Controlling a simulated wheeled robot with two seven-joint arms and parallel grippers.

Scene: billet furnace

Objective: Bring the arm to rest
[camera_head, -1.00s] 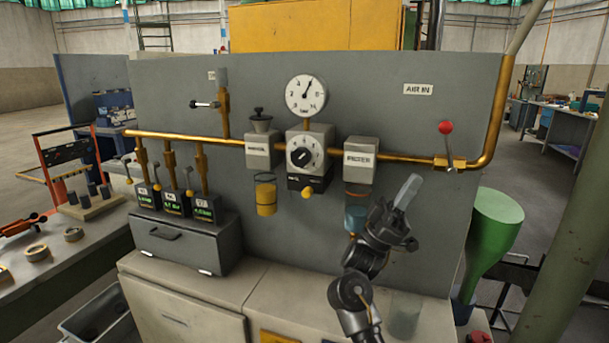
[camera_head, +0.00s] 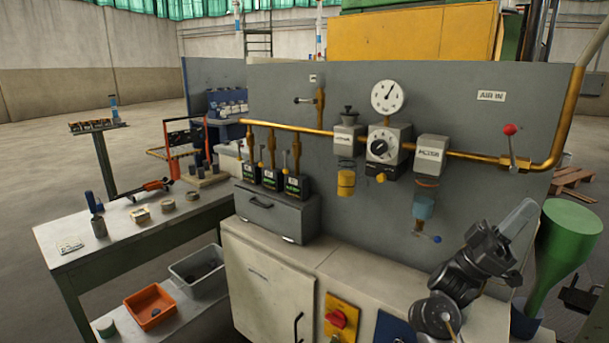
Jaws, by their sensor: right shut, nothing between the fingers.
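My right gripper (camera_head: 519,217) is at the lower right of the head view, with its dark arm coming up from the bottom edge. Its fingers are shut, pointing up and to the right, with nothing between them. It is in front of the grey panel (camera_head: 480,130), right of the filter bowl (camera_head: 423,206) and left of the green funnel-shaped container (camera_head: 568,235). My left gripper is out of view.
A cabinet (camera_head: 262,285) stands below the panel, with a red switch (camera_head: 338,318) on its front. The red-knobbed valve (camera_head: 510,130) is above my gripper. A workbench (camera_head: 95,240) with small parts stands left; an orange bin (camera_head: 150,306) is beneath it. Open floor lies far left.

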